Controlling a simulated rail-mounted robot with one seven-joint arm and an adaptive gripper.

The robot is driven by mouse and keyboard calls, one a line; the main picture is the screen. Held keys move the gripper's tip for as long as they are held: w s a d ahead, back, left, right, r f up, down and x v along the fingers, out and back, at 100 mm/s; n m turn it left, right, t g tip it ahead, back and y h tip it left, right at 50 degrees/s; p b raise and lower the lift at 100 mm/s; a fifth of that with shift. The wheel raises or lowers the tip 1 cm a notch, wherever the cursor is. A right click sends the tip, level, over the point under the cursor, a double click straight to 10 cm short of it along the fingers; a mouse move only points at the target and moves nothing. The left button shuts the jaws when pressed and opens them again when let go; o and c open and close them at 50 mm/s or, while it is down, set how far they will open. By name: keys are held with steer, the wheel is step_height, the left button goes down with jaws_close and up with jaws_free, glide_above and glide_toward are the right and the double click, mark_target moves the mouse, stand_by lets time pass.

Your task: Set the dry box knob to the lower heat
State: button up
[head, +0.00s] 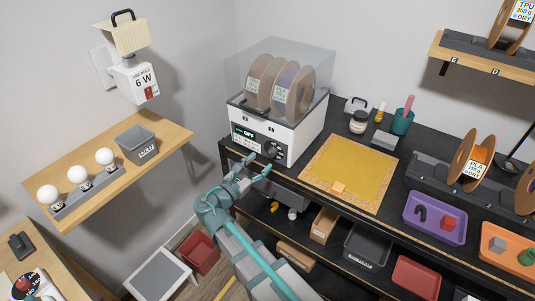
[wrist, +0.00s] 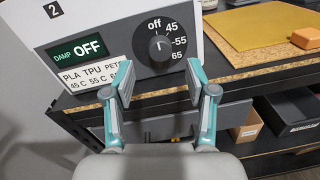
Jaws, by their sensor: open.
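The dry box (head: 305,128) is a white unit with a clear cover over two spools, on the black bench. Its dark round knob (wrist: 160,48) is on the front panel, ringed by the marks off, 45, 55 and 65. The knob's pointer seems to face up toward off. The display (wrist: 88,47) reads OFF. The knob also shows small in the head view (head: 271,151). My gripper (wrist: 158,82) is open and empty in front of the panel. Its fingertips appear below and to either side of the knob, with no visible contact.
The bench edge (wrist: 240,75) runs just below the panel. A yellow mat (head: 350,170) with an orange block (head: 339,187) lies to the right. Shelf bins (head: 367,246) sit under the bench. A wooden shelf with bulbs (head: 77,175) is at the left.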

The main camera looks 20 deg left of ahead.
mark_target(270, 154)
steer(key=shift+p+x, duration=0.55)
steer(key=shift+x, duration=1.9)
jaws_close()
